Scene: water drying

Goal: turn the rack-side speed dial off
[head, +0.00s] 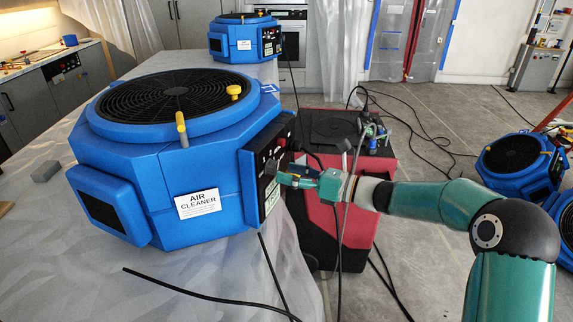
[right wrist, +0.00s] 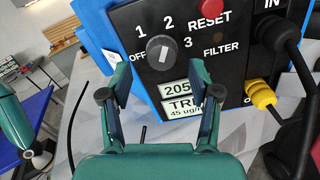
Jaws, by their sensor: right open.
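The large blue air cleaner (head: 160,165) stands on the sheet-covered surface, its dark control panel (head: 266,165) facing right. In the right wrist view the grey speed dial (right wrist: 161,53) sits on this panel among the marks OFF, 1, 2 and 3; I cannot tell clearly which mark it points to. My right gripper (head: 279,174) is at the panel. In the right wrist view its two fingers (right wrist: 160,82) are spread apart, below and either side of the dial, with nothing between them. My left gripper is not in view.
A red RESET button (right wrist: 211,8) is above right of the dial. A yellow plug (right wrist: 262,93) and black cables are at the panel's right. A red and black machine (head: 345,190) stands behind my right gripper. Another blue unit (head: 245,40) stands farther back.

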